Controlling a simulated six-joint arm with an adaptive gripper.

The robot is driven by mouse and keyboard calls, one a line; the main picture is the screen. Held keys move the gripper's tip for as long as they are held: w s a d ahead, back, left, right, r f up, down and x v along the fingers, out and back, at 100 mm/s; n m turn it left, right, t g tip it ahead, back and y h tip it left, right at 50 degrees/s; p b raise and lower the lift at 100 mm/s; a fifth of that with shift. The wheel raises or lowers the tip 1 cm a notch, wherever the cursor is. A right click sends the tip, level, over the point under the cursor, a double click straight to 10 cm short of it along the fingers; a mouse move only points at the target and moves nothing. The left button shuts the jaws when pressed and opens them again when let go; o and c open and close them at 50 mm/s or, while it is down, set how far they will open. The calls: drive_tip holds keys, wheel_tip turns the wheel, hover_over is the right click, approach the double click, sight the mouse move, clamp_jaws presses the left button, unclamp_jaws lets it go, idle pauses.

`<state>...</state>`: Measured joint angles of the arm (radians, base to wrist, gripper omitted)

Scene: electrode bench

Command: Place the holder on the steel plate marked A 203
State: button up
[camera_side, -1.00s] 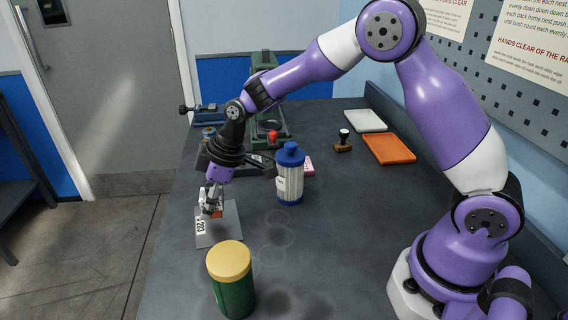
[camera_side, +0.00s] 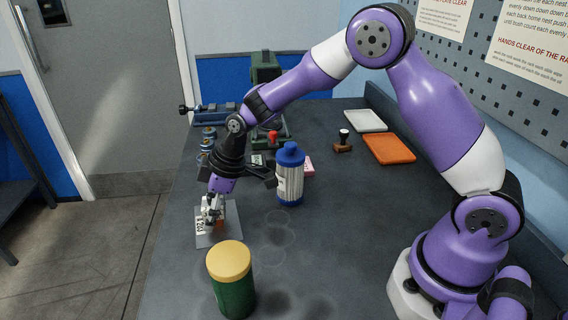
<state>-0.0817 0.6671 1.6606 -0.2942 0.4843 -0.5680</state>
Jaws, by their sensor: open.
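The grey steel plate (camera_side: 207,241) lies flat on the bench near its left edge. A white label (camera_side: 199,227) with dark marks is on its left part and is partly covered by my gripper. My gripper (camera_side: 211,222) points down over the plate, low and close to it, with its jaws open. A small orange-brown piece (camera_side: 221,225), possibly part of the holder, shows at the right of the fingers over the plate. The fingers hide much of it, so I cannot tell its full shape or whether it touches them.
A green jar with a yellow lid (camera_side: 231,275) stands in front of the plate. A white bottle with a blue cap (camera_side: 290,180) stands to the right behind it. An orange tray (camera_side: 389,148), a pale tray (camera_side: 366,120) and a stamp (camera_side: 343,141) lie farther back. The middle front is clear.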

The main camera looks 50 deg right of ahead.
drive_tip(key=v, duration=1.2)
drive_tip(key=s+d+r+m+t+h, duration=0.1)
drive_tip(key=s+d+r+m, duration=0.1)
drive_tip(key=s, duration=0.6)
drive_tip(key=s+d+r+m+t+h, duration=0.1)
drive_tip(key=s+d+r+m+h, duration=0.1)
drive_tip(key=s+d+m, duration=0.2)
drive_tip(key=s+m, duration=0.3)
drive_tip(key=s, duration=0.2)
drive_tip(key=shift+s+d+r+m, duration=0.2)
drive_tip(key=shift+s+r+m, duration=0.1)
drive_tip(key=shift+r, duration=0.1)
